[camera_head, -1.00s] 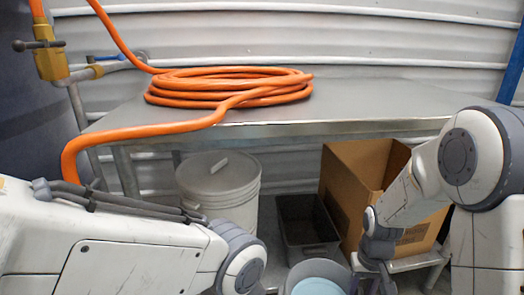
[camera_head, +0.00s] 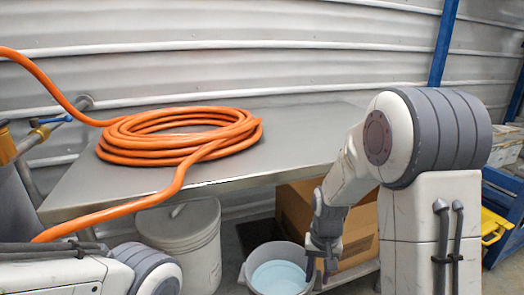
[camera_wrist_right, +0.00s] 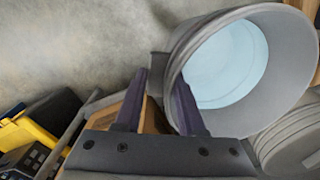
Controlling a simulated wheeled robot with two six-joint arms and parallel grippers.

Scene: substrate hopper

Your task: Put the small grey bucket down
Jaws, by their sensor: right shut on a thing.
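The small grey bucket (camera_head: 286,251) is low in the head view, in front of the workbench, with a pale blue surface inside. My right gripper (camera_head: 319,270) is shut at its right side. In the right wrist view the bucket (camera_wrist_right: 292,75) hangs tilted in the picture, its mouth showing. The right fingers (camera_wrist_right: 163,100) close at the bucket's edge, around a small grey tab. The bucket's underside is hidden, so I cannot tell whether it touches anything. My left arm shows at the lower left, but its gripper is out of view.
A metal workbench (camera_head: 290,150) carries a coiled orange hose (camera_head: 180,135). Below it are a lidded white bucket (camera_head: 190,240), a dark bin (camera_head: 257,232) and a cardboard box (camera_head: 293,207). Blue shelving with a yellow item (camera_head: 493,225) stands at the right.

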